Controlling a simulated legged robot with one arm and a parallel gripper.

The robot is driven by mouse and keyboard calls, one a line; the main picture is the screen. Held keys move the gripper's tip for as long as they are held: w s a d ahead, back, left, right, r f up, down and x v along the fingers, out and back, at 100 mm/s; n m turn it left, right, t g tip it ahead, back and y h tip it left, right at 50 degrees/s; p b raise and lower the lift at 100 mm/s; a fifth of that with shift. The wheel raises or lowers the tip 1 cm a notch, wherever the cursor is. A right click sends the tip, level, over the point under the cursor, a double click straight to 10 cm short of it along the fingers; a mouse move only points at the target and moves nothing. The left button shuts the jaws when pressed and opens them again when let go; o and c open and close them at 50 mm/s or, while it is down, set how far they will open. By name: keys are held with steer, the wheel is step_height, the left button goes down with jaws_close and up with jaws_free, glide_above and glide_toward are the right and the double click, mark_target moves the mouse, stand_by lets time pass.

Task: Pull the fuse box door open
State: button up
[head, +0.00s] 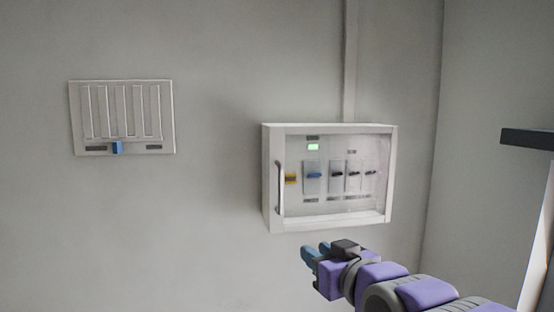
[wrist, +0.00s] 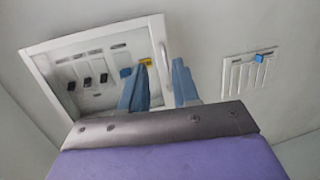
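The fuse box (head: 392,180) is a white wall-mounted case with a clear-fronted door (head: 330,212). The door appears shut, and switches show behind it. A vertical grey handle (head: 279,188) runs along the door's left side. My gripper (head: 314,252) is below the box, apart from the handle, with blue fingers. In the wrist view the fuse box (wrist: 35,57) is at upper left and tilted, and its handle (wrist: 163,55) shows just beyond the fingers. There my gripper (wrist: 158,78) has its two fingers spread with an empty gap between them.
A white vent panel (head: 122,82) with a blue tab (head: 117,148) is on the wall to the left; it also shows in the wrist view (wrist: 235,72). A conduit (head: 350,60) rises above the box. A dark ledge (head: 528,138) juts in at right. The wall between panel and box is bare.

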step_height(320, 180, up, 7)
steer(key=w+t+y+p, duration=0.1)
steer(key=p, duration=0.4)
glide_toward(281, 190)
steer(key=d+x, duration=0.1)
steer(key=x, duration=0.4)
steer(key=w+a, duration=0.4)
steer(key=shift+w+a+f+p, duration=0.1)
steer(key=shift+w+p, duration=0.15)
steer(key=shift+p, duration=0.05)
steer(key=shift+w, duration=0.25)
steer(key=shift+d, duration=0.6)
steer(key=shift+a, duration=0.25)
steer(key=c, duration=0.4)
jaws_close()
